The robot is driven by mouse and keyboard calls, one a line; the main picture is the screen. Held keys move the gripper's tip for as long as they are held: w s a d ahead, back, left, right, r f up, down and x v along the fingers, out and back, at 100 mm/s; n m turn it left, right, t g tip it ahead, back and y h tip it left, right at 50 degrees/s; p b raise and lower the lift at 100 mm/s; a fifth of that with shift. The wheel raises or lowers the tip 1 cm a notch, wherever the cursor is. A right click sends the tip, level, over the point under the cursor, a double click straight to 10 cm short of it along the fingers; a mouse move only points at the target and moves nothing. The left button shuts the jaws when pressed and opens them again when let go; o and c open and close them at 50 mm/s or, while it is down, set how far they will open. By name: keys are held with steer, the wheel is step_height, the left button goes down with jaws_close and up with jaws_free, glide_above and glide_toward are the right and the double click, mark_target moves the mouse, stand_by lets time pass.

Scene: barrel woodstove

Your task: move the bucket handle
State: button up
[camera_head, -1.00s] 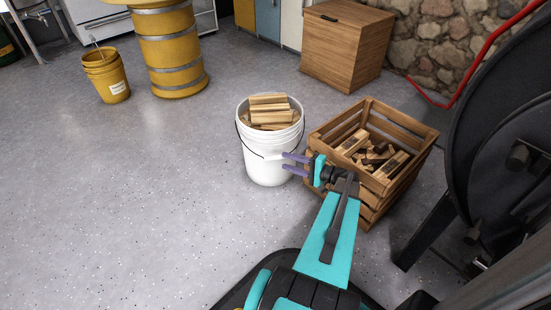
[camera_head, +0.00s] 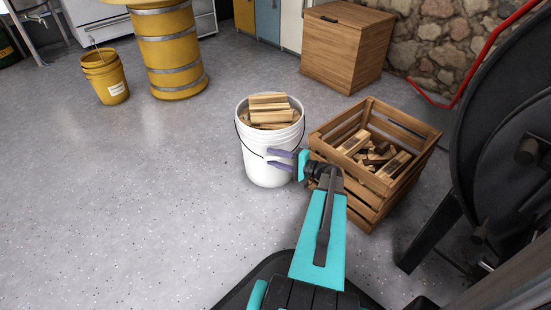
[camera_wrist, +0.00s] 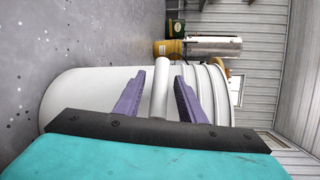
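The white bucket (camera_head: 262,172) stands upright on the floor, filled with split wood. Its handle hangs down the front as a thin dark wire with a white grip; the grip (camera_wrist: 160,90) shows clearly in the wrist view. My gripper (camera_head: 269,158) is at the front of the bucket. In the wrist view my gripper (camera_wrist: 159,92) has its two purple fingers apart, one on each side of the white grip, with gaps visible on both sides. In the head view the fingers partly hide the grip and the right part of the wire.
A wooden crate (camera_head: 345,190) with wood pieces stands close to the right of the bucket. The black stove (camera_head: 500,130) is at the far right. A wooden box (camera_head: 340,55) and a yellow bucket (camera_head: 112,91) stand farther back. The floor (camera_head: 130,200) to the left is clear.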

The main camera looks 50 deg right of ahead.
jaws_close()
steer(key=shift+d, duration=0.1)
steer(key=shift+r, duration=0.15)
